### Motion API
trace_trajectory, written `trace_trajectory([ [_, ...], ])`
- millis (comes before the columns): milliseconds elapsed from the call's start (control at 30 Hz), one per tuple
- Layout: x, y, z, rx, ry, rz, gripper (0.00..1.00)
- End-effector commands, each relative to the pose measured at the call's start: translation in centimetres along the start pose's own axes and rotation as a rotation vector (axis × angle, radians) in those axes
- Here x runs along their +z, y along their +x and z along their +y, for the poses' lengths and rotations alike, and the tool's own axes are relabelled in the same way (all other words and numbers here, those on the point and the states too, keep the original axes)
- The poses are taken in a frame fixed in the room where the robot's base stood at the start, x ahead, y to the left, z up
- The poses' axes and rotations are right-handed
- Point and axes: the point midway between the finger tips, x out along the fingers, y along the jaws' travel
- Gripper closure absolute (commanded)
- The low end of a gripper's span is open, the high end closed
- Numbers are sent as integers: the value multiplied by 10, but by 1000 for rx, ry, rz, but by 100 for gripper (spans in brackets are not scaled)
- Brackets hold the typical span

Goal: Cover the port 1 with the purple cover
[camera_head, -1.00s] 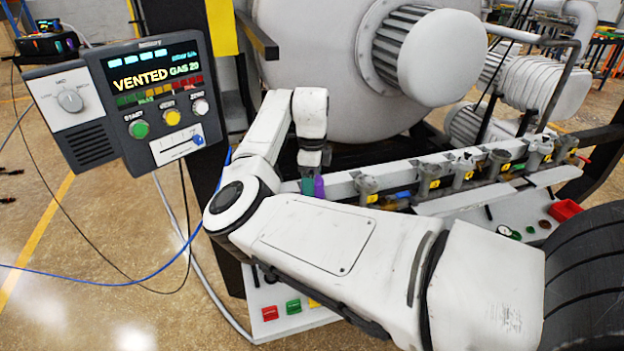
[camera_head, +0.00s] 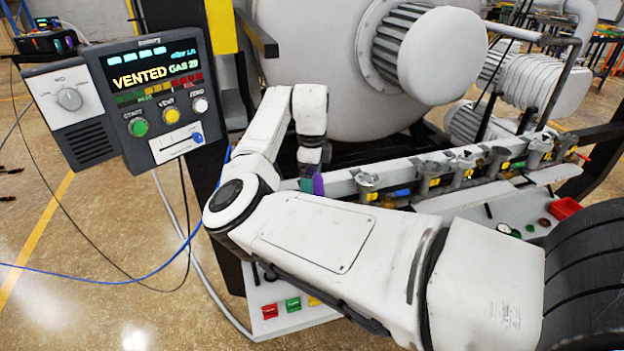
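My gripper (camera_head: 311,172) points down at the left part of the white manifold rail (camera_head: 341,188). A small purple piece (camera_head: 318,184), which looks like the purple cover, shows right at its tip, with a teal piece (camera_head: 305,185) beside it on the left. The fingers are too small and hidden to show whether they are shut on the purple piece. Several grey ports with yellow tags stand along the rail; the nearest visible port (camera_head: 368,182) is just right of my gripper. The port numbers cannot be read, and my arm hides the rail's left end.
A control panel (camera_head: 140,100) reading VENTED stands at left. The big white furnace vessel (camera_head: 320,60) rises behind the rail. Red (camera_head: 269,311) and green (camera_head: 293,305) blocks lie on the lower white shelf, and a red bin (camera_head: 565,208) sits at right.

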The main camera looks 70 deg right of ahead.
Motion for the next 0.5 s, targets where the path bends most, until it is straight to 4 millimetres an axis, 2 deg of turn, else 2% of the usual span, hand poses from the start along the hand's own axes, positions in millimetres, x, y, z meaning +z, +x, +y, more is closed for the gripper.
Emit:
trace_trajectory([
  [167, 0, -24, -1, -3, 2, -2, 0],
  [500, 0, -86, -1, -2, 0, -2, 0],
])
